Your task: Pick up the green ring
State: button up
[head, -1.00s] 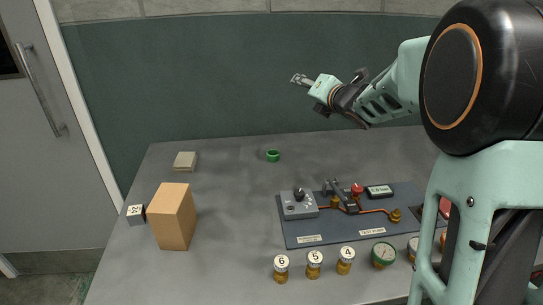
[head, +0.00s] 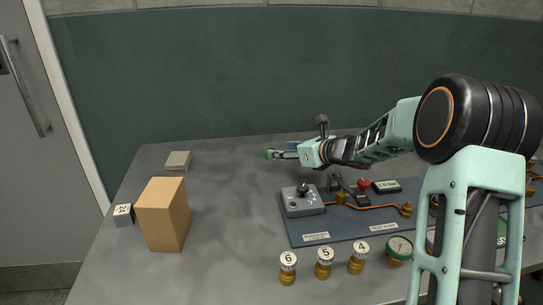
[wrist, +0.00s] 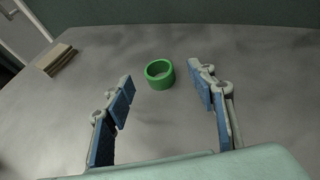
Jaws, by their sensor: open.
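The green ring (wrist: 159,74) stands on the grey table in the wrist view, a little beyond and between my fingertips. In the head view the green ring (head: 270,154) shows at the back of the table, partly hidden by my gripper. My gripper (head: 283,155) is low over the table there, pointing left toward the ring. In the wrist view my gripper (wrist: 160,88) is open, with one blue-padded finger on each side and nothing between the pads. I cannot tell whether a finger touches the ring.
A tan block (head: 163,214) and a numbered grey cube (head: 123,215) stand at the left. A flat beige pad (head: 178,160) lies at the back left. The table's middle left is clear.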

jog(key=x, duration=0.4)
jog(key=shift+s+a+f, duration=0.1)
jog(key=shift+a+f, duration=0.1)
jog(key=shift+f, duration=0.15)
jog(key=shift+w+a+f, duration=0.15)
jog(key=shift+w+a, duration=0.2)
jog(key=shift+w, duration=0.05)
jog(key=shift+c, duration=0.5)
jog(key=c, duration=0.8)
